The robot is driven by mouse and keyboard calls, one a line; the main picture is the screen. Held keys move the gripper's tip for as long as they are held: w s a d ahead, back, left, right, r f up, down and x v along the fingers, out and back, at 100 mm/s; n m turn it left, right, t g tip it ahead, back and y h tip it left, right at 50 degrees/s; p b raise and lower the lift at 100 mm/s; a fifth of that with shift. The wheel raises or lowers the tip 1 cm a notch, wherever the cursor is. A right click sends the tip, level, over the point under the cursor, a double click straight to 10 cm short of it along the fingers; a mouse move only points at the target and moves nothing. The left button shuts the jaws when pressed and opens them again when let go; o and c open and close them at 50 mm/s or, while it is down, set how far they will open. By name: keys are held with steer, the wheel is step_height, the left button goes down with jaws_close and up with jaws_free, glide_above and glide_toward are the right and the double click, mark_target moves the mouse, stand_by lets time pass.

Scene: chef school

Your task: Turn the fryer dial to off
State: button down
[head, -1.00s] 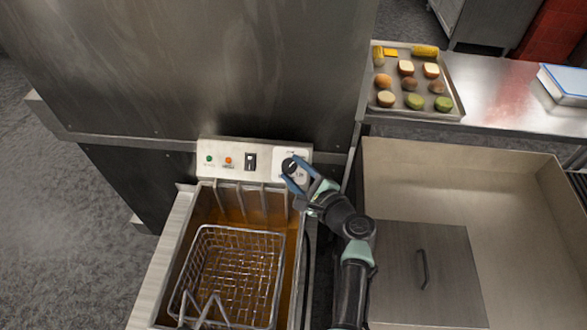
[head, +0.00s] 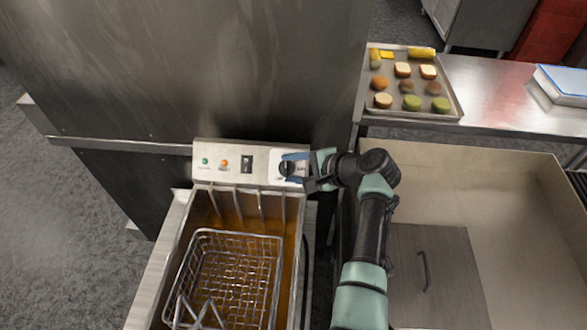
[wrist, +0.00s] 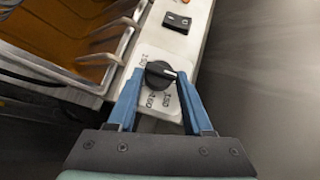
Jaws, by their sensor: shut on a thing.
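The fryer dial (head: 286,169) is a round black knob on a white plate at the right end of the fryer's control panel (head: 222,175). In the wrist view the dial (wrist: 158,75) has a white pointer mark toward the right of the picture, and temperature numbers surround it. My gripper (head: 285,167) reaches in from the right, its blue fingers on opposite sides of the dial. In the wrist view my gripper (wrist: 160,76) is shut on the dial. The fingers hide part of the plate, and I see no readable off mark.
A black rocker switch (head: 247,163) and green and orange lights sit left of the dial. Below is the oil vat with a wire basket (head: 228,272). A steel wall (head: 210,70) rises behind the panel. A food tray (head: 456,104) lies on the right counter.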

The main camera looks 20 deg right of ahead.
steer(key=shift+s+a+f, duration=0.1)
steer(key=shift+s+f, duration=0.05)
steer(key=shift+f, duration=0.15)
steer(key=shift+c, duration=1.8)
jaws_free()
steer(key=shift+r, duration=0.2)
steer(key=shift+s+d+r, duration=0.1)
steer(key=shift+d+r, duration=0.15)
steer(key=b+v, duration=0.1)
steer(key=v, duration=1.1)
steer(key=shift+r, duration=0.15)
